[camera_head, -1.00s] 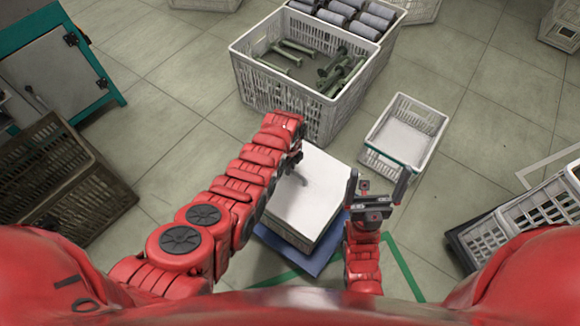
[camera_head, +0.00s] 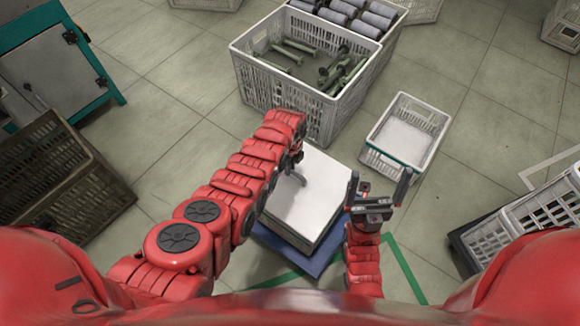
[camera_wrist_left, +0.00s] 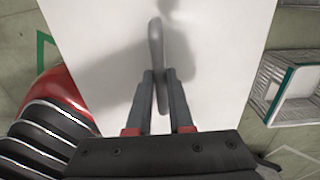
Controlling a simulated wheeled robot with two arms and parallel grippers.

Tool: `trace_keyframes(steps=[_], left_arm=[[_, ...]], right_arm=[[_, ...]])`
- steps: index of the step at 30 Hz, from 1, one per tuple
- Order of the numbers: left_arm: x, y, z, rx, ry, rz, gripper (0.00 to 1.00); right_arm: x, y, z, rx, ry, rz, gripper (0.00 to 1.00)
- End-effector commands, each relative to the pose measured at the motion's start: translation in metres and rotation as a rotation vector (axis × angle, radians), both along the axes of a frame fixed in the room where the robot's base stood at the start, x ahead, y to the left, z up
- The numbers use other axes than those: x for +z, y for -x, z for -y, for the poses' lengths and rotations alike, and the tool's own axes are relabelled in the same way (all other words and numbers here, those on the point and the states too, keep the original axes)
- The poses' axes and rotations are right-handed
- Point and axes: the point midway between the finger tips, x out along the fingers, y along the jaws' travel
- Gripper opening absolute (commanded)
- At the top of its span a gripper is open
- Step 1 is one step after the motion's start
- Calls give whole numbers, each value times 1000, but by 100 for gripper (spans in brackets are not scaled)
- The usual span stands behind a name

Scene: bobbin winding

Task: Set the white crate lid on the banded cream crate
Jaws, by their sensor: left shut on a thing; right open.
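The white crate lid (camera_head: 312,192) is a flat white panel with a grey bar handle, right of my left arm in the head view. It also fills most of the left wrist view (camera_wrist_left: 100,45). My left gripper (camera_head: 296,168) is shut on the handle (camera_wrist_left: 155,45). The lid lies level over a pale boxy stack above a blue base (camera_head: 325,257); I cannot tell whether it touches the stack. The cream crate with a teal band (camera_head: 402,137) stands open to the right, apart from the lid. My right gripper (camera_head: 380,181) is open and empty, between lid and crate.
A large pale crate (camera_head: 285,92) holding green bobbins stands behind the lid. Grey rolls (camera_head: 345,14) sit in a crate beyond it. A brown crate (camera_head: 75,200) is at left, another pale crate (camera_head: 525,225) at right. Bare floor surrounds the banded crate.

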Motion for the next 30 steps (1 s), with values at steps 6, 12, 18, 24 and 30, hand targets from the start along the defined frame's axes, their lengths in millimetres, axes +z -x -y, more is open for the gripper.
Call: trace_keyframes(steps=[6,12,18,24,30], left_arm=[[-13,-1,0,0,0,2,0],[-22,-2,0,1,2,4,0],[-32,-2,0,1,1,5,0],[-39,-2,0,0,2,4,0],[-38,-2,0,0,2,4,0]], right_arm=[[-13,0,0,0,0,0,100],[-22,0,0,0,0,0,100],[-31,0,0,0,0,0,100],[-37,0,0,0,0,0,100],[-36,0,0,0,0,0,100]])
